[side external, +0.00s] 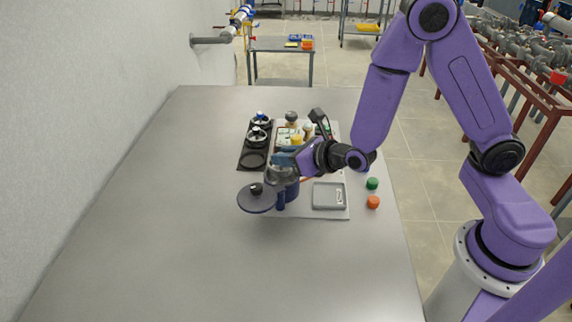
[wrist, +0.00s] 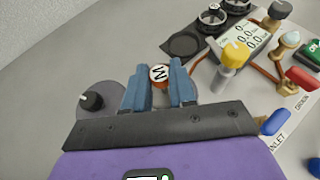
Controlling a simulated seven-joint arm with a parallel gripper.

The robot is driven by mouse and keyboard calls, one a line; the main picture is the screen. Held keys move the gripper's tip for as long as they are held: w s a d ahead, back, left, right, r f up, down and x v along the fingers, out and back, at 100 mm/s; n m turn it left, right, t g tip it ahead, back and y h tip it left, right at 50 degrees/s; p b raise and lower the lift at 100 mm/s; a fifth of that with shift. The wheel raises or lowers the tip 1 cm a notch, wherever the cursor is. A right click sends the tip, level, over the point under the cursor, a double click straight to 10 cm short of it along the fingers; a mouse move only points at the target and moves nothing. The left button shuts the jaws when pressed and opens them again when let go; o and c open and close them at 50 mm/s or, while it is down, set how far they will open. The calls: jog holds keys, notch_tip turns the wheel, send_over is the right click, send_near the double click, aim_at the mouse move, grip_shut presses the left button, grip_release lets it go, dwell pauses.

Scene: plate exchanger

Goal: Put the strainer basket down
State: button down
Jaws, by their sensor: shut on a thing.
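My gripper (side external: 286,160) has blue fingers, which also show in the wrist view (wrist: 160,92). It is shut on the strainer basket (side external: 277,174), a grey, partly see-through cylinder hanging below the fingers. The basket is at or just above a dark blue housing (side external: 291,193); I cannot tell whether it touches or is inside it. A grey round lid (side external: 248,204) with a black knob is to the left, and shows in the wrist view (wrist: 93,117). A white disc marked with a letter (wrist: 160,72), with an orange-red rim, shows between the fingertips.
A black tray (side external: 244,166) with two handwheels and an empty round recess lies behind. A light board carries a yellow knob (wrist: 236,53), other fittings and a shallow grey tray (side external: 329,207). Green (side external: 372,183) and orange (side external: 373,202) caps lie right. The table's left and front are clear.

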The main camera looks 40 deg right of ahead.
jog(key=shift+f, duration=1.35)
jog(key=shift+f, duration=0.4)
jog(key=shift+f, duration=0.2)
jog(key=c, duration=0.9)
grip_release()
jog(key=shift+r, duration=0.65)
jog(key=shift+v, duration=6)
jog(key=shift+d, duration=0.15)
